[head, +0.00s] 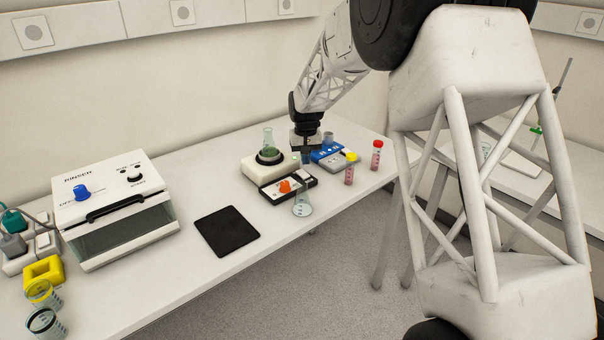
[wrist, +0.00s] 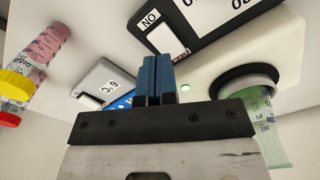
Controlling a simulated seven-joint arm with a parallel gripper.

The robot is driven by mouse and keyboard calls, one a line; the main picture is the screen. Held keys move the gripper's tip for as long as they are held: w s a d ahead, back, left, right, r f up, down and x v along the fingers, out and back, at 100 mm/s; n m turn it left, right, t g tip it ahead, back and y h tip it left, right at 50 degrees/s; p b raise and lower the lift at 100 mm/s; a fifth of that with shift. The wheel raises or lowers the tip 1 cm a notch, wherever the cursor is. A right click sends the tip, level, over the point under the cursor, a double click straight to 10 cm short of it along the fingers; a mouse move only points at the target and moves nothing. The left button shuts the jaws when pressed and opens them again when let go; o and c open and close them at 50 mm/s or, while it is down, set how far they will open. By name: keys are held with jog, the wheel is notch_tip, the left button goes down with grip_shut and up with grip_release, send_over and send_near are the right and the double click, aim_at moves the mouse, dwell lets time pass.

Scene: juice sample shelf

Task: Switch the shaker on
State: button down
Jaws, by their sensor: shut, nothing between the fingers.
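The shaker (head: 250,168) is a low white unit on the bench with a dark round holder. A flask (head: 268,140) with green liquid stands in the holder; it also shows in the wrist view (wrist: 272,140). A small green light (wrist: 186,87) glows on the shaker's body near my fingertips. My gripper (head: 306,155) is shut and empty, pointing down at the right end of the shaker. In the wrist view its blue fingers (wrist: 157,75) are together beside the green light. They hide part of the shaker there, and I cannot tell whether they touch it.
A black-framed box (head: 268,190) with an orange part and an ON label lies in front of the shaker, a clear flask (head: 302,204) near it. Blue and grey devices and capped tubes (head: 376,155) stand right. A black pad (head: 227,231) and white rinser (head: 115,205) are left.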

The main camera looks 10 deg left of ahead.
aim_at(307, 176)
jog(key=shift+r, duration=1.25)
jog(key=s+d+r+m, duration=0.1)
jog(key=s+d+r, duration=0.45)
jog(key=s, duration=0.25)
jog(key=s+d+r+t, duration=0.1)
jog(key=s+d+r, duration=0.4)
jog(key=s, duration=0.4)
jog(key=s+d+r+m, duration=0.1)
jog(key=s+d+r, duration=0.3)
jog(key=s+d, duration=0.35)
jog(key=s+d+f, duration=0.1)
jog(key=s+d, duration=0.1)
jog(key=s, duration=0.8)
jog(key=s+d+f+t, duration=0.1)
jog(key=s+d, duration=0.2)
jog(key=s, duration=0.6)
jog(key=s+d+f+m, duration=0.1)
jog(key=s+d, duration=0.2)
jog(key=s, duration=0.7)
jog(key=shift+s+f+t, duration=0.3)
jog(key=shift+s+f, duration=0.05)
jog(key=shift+d, duration=0.1)
